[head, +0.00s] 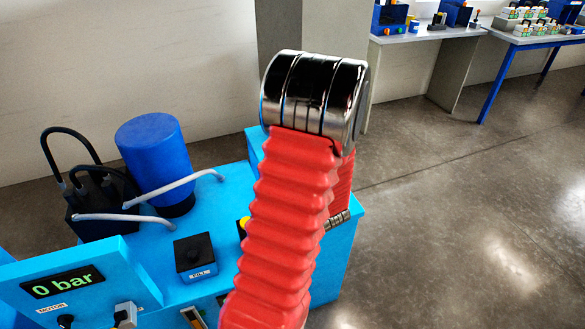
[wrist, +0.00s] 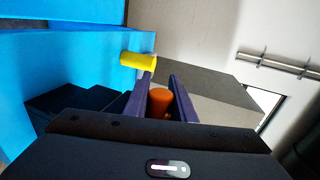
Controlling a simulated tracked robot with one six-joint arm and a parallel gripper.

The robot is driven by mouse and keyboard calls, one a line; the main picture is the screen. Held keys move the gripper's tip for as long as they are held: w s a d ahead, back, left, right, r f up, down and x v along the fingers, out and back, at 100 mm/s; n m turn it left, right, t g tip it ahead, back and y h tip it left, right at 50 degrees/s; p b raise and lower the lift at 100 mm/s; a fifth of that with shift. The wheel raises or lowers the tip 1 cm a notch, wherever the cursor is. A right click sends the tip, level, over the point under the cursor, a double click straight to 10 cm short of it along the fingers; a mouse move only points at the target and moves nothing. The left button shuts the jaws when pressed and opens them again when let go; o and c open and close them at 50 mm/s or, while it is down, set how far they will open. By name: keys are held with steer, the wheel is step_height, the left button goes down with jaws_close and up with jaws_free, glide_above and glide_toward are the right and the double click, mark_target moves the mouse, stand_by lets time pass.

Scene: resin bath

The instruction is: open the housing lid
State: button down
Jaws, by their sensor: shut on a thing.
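In the wrist view my gripper (wrist: 160,78) has its two dark purple fingers on either side of an orange knob (wrist: 160,102) and is shut on it. Only the rounded end of the knob shows between the fingers. A yellow cylinder (wrist: 137,61) sticks out from the blue housing (wrist: 80,65), just beyond the left fingertip. I cannot tell which blue part is the lid, or whether the knob belongs to it. In the head view the blue machine (head: 330,285) stands behind my red arm. My arm hides the gripper and the knob there.
On the machine stand a blue tank (head: 152,155), a black pump-like unit (head: 100,208) with hoses, a small black-topped box (head: 195,256) and a display panel (head: 62,283) reading 0 bar. Tables with equipment stand far back. The floor (head: 460,220) at right is clear.

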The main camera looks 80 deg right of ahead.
steer(key=c, duration=1.5)
jaws_free()
steer(key=shift+s, duration=0.1)
steer(key=v, duration=1.1)
steer(key=shift+s+a+r, duration=0.1)
steer(key=shift+a, duration=0.3)
